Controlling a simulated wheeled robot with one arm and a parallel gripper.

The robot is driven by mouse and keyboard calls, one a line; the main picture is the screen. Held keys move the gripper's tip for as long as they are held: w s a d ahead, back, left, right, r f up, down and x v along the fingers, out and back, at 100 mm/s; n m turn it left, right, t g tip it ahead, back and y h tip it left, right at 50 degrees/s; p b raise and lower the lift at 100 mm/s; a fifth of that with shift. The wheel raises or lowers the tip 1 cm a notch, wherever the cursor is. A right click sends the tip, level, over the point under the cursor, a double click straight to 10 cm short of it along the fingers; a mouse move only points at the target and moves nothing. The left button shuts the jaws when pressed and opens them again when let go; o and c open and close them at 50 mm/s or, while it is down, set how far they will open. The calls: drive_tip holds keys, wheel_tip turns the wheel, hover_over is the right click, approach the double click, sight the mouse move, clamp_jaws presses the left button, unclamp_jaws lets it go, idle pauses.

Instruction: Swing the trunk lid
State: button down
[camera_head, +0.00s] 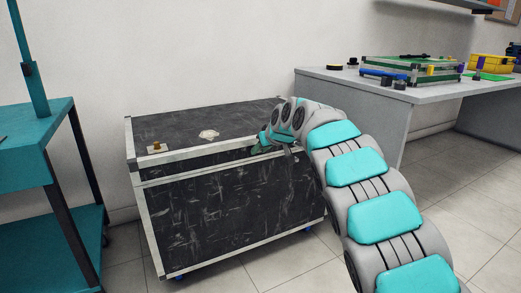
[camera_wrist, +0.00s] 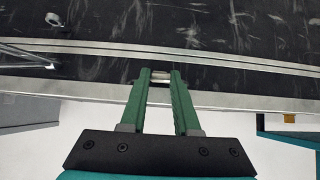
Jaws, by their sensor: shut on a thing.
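The trunk (camera_head: 225,205) is a scuffed black case with silver metal edges, standing on the floor against the wall. Its lid (camera_head: 235,117) lies down over the body, shut or nearly so; I cannot tell if there is a small gap. My gripper (camera_head: 262,144) is at the front edge of the lid, right of the middle. In the wrist view, my gripper (camera_wrist: 160,74) has its green fingers close around a small metal piece (camera_wrist: 161,73) on the dark band of the lid's front. A brass fitting (camera_head: 156,147) sits on the lid's left front.
A teal cart (camera_head: 30,150) stands at the left, close to the trunk. A grey workbench (camera_head: 400,90) with tools and boxes stands at the right behind my arm. The tiled floor (camera_head: 290,265) in front of the trunk is clear.

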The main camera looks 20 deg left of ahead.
drive_tip(key=shift+w+a+r+p, duration=0.15)
drive_tip(key=shift+r+p, duration=0.7)
drive_tip(key=shift+r, duration=0.1)
drive_tip(key=shift+w+a+r+p, duration=0.1)
drive_tip(key=shift+a+r+p, duration=0.05)
drive_tip(key=shift+r+p, duration=0.7)
wheel_tip(320, 180, up, 12)
drive_tip(key=w+a+p, duration=0.2)
drive_tip(key=p, duration=1)
drive_tip(key=shift+f, duration=0.25)
drive_tip(key=shift+a, duration=0.1)
